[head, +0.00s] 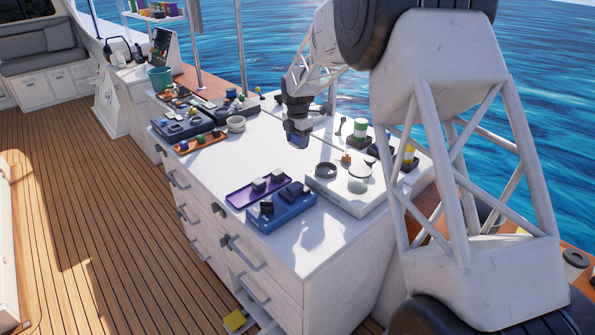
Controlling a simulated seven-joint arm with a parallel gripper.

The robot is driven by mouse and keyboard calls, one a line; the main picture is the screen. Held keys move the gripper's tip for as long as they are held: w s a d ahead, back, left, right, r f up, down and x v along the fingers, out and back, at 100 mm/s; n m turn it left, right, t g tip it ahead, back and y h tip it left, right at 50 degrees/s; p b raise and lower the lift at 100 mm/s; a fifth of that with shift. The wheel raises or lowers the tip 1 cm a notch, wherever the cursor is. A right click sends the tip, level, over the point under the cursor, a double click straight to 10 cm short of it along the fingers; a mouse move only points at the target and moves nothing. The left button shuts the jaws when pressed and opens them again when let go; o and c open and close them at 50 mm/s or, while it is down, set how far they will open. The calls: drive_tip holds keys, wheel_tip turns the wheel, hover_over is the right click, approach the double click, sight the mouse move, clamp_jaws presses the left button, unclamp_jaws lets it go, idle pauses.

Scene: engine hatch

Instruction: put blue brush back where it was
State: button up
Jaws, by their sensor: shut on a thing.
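My gripper (298,139) points down over the middle of the white counter (262,150). It is shut on a small dark-blue thing (298,126), which may be the blue brush. Its shape is too small to make out and partly hidden by the fingers. I cannot tell whether it touches the counter top. No other blue brush can be made out.
In front are a purple tray (240,198), a blue tray (268,221) and a white stand (345,198). Jars stand to the right. Counter around the gripper is clear.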

drive_tip(key=shift+w, duration=0.1)
idle(0.3)
hover_over(298, 170)
drive_tip(key=shift+w+a+f, duration=0.1)
drive_tip(key=shift+f, duration=2.45)
drive_tip(key=shift+f, duration=2.5)
drive_tip(key=shift+f, duration=0.15)
drive_tip(key=o, duration=0.9)
wheel_tip(298, 170, up, 12)
drive_tip(key=shift+r, duration=0.2)
